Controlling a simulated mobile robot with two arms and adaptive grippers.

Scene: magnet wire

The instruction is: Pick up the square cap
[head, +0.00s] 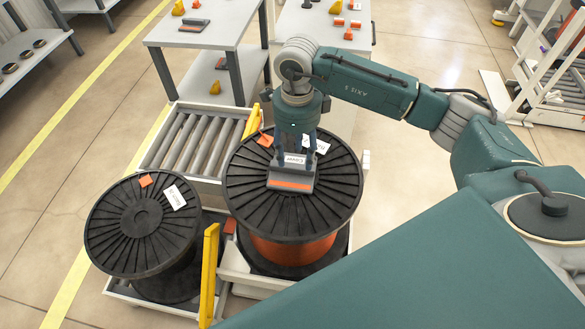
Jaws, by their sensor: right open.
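A grey square cap (291,174) with an orange stripe and a white label lies on top of the large black spool (335,190), near its middle. My right gripper (296,148) points straight down directly above and behind the cap. Its jaws are open, and its fingers are close to the cap's top. I cannot tell whether they touch it. Part of the cap's back is hidden by the fingers. My left gripper is not in view.
A second black spool (135,222) stands at the left. Yellow posts (209,270) rise beside the spools. A roller conveyor (190,140) lies behind. Tables at the back hold a similar grey piece (194,24) and small orange and yellow parts. Open floor lies at the right.

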